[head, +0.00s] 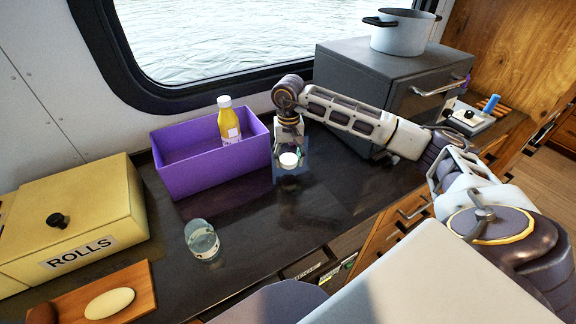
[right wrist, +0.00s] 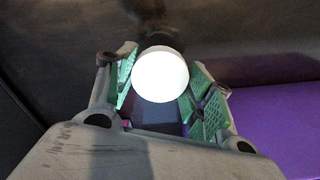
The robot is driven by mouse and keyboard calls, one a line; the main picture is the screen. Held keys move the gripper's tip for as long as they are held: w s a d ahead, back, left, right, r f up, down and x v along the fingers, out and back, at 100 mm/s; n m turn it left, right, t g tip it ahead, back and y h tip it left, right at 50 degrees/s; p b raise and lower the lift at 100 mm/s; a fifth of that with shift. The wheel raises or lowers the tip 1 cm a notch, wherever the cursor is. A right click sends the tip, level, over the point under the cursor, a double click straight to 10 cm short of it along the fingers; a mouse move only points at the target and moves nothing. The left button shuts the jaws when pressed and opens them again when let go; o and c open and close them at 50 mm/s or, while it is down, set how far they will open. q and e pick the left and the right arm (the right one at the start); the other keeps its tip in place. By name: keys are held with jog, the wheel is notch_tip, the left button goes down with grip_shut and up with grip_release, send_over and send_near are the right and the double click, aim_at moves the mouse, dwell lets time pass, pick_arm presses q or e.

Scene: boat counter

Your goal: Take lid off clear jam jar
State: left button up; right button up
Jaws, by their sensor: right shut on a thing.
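A clear glass jar (head: 202,240) stands upright on the dark counter, in front of the purple bin. No white lid shows on its top. My right gripper (head: 290,163) is just right of the bin, pointing down near the counter, and is shut on a round white lid (head: 289,160). In the right wrist view the white lid (right wrist: 160,75) sits between the green finger pads of the right gripper (right wrist: 158,92). Whether anything is under the lid is hard to tell. My left gripper is not in view.
The purple bin (head: 177,181) holds a yellow bottle (head: 229,122). A yellow rolls box (head: 75,225) and a wooden board (head: 134,293) are on the left. A grey stove (head: 375,65) bears a white pot (head: 402,36). The counter around the jar is clear.

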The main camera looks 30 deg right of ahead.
aim_at(288, 172)
dwell(0.3)
jog(key=shift+f, duration=1.9)
jog(key=shift+f, duration=0.15)
jog(key=o, duration=1.1)
jog(key=shift+o, duration=0.2)
